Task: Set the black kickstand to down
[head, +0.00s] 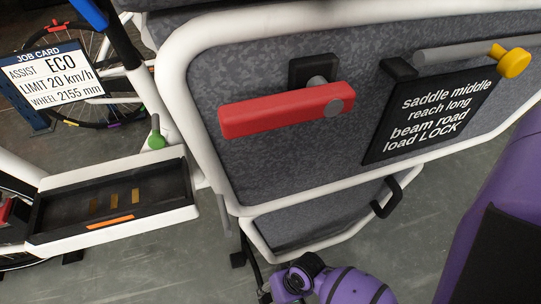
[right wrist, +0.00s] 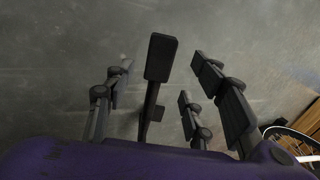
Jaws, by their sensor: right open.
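In the right wrist view a black bar with a flat, widened end (right wrist: 160,58), apparently the kickstand, stands between the fingers of my right gripper (right wrist: 165,78). The gripper is open, with gaps visible on both sides of the bar; I cannot tell its depth relative to the fingertips. In the head view a small black foot (head: 238,259) and a thin dark leg show under the white frame; I cannot tell whether these belong to the kickstand. The right gripper's fingers are not visible there, only my purple wrist at the bottom. My left gripper is not in view.
The cargo bike's grey panel carries a red lever (head: 275,110), a black sign (head: 430,112) and a yellow-ended grey bar (head: 513,63). A green knob (head: 156,139), a black tray (head: 110,200) and a job card (head: 55,78) are at left. Grey floor lies open below.

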